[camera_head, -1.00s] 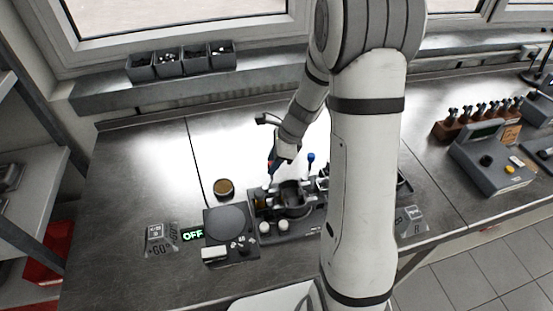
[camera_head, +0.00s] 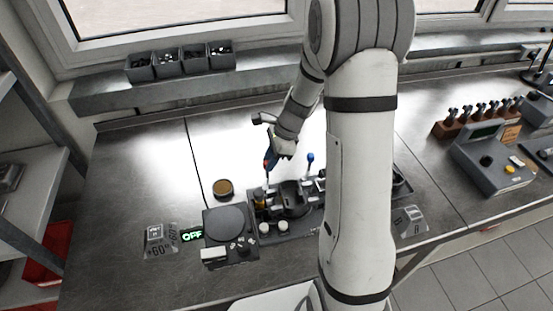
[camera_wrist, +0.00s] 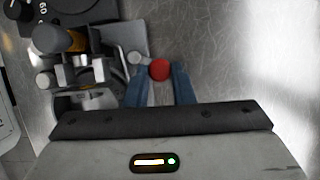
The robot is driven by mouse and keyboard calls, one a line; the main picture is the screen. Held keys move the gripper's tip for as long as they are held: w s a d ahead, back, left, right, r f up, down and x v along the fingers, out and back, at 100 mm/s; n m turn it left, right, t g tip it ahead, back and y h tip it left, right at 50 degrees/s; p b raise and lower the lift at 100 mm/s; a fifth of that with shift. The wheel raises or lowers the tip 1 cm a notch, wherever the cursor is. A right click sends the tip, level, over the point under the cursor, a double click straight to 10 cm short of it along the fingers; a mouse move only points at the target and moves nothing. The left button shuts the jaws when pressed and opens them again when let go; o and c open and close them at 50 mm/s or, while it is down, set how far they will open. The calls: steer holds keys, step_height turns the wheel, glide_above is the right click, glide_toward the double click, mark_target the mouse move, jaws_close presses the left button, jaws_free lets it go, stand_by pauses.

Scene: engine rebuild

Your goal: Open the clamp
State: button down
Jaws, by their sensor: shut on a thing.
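The clamp shows in the wrist view as metal parts with a red round-ended handle (camera_wrist: 160,69). My gripper (camera_wrist: 159,75) has its blue fingers on either side of the red end and is shut on it. In the head view my gripper (camera_head: 268,162) is at the back left of the dark fixture (camera_head: 290,236), above its left part. The clamp's body is small and partly hidden there, and its exact lever angle is hard to tell. An amber-brown cylinder (camera_wrist: 77,41) stands at the clamp in the wrist view.
A scale-like device (camera_head: 226,222) stands left of the fixture, with a green OFF display (camera_head: 192,235) beside it. A brown-topped round tin (camera_head: 223,187) lies behind. A blue-tipped upright part (camera_head: 310,158) stands right of my gripper.

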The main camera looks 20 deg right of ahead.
steer(key=n, duration=0.1)
steer(key=a+n+g, duration=0.1)
steer(key=n, duration=0.1)
steer(key=n+g, duration=0.1)
steer(key=shift+w+a+f+n, duration=0.1)
steer(key=shift+w+a+n, duration=0.2)
steer(key=shift+a, duration=0.1)
steer(key=shift+s+a+n+g+h+b, duration=0.1)
steer(key=shift+a+n+g+h+b, duration=0.35)
steer(key=shift+n, duration=1.1)
steer(key=shift+s+a+n+g+h+b, duration=0.15)
steer(key=shift+a+n+g+h+b, duration=0.35)
steer(key=shift+n, duration=1)
steer(key=shift+s+a+n+g+h+b, duration=0.1)
steer(key=shift+a+n+g+h, duration=0.2)
steer(key=shift+a+n, duration=0.85)
steer(key=shift+d+n, duration=0.4)
steer(key=shift+n, duration=0.1)
steer(key=c, duration=1.4)
jaws_free()
steer(key=shift+s, duration=0.15)
steer(key=shift+o, duration=0.8)
